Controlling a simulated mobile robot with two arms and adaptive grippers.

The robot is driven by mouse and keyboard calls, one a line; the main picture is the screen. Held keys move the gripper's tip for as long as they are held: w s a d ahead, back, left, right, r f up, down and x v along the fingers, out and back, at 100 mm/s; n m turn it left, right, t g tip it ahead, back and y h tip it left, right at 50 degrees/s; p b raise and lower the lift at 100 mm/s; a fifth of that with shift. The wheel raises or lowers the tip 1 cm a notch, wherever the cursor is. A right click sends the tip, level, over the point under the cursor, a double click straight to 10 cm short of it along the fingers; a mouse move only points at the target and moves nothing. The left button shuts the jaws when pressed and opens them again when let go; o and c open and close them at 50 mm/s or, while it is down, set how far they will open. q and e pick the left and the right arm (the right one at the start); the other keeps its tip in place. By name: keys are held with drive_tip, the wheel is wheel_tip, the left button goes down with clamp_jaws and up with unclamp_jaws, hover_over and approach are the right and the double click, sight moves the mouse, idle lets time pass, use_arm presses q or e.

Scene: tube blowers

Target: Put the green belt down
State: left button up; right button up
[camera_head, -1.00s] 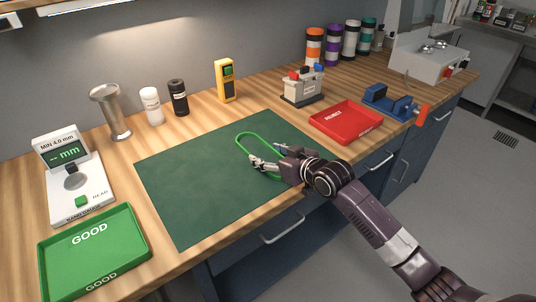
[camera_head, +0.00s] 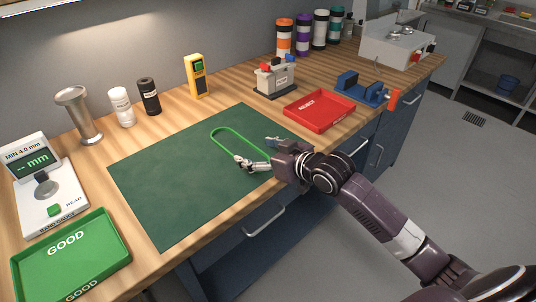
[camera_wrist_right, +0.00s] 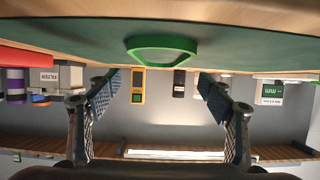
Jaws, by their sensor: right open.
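The green belt (camera_head: 237,133) is a thin closed loop lying on the dark green mat (camera_head: 165,190), near the mat's right side. My right gripper (camera_head: 256,153) is open, low over the mat at the belt's near end. Its fingers are spread wide and hide part of the loop. In the right wrist view, which is upside down, the belt (camera_wrist_right: 162,48) lies on the mat ahead, in the gap between the two open fingers (camera_wrist_right: 160,90), with neither finger closed on it. My left gripper is not in view.
A red REJECT tray (camera_head: 320,124) stands right of the mat, and a green GOOD tray (camera_head: 118,262) at front left beside the band gauge (camera_head: 48,205). A grey tester (camera_head: 275,80), a yellow meter (camera_head: 196,77) and a blue vise (camera_head: 362,93) stand behind. The mat's left part is clear.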

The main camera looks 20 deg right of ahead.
drive_tip(key=v, duration=0.5)
drive_tip(key=shift+s+d+r, duration=0.1)
drive_tip(key=shift+s+r, duration=0.05)
drive_tip(key=shift+s, duration=0.15)
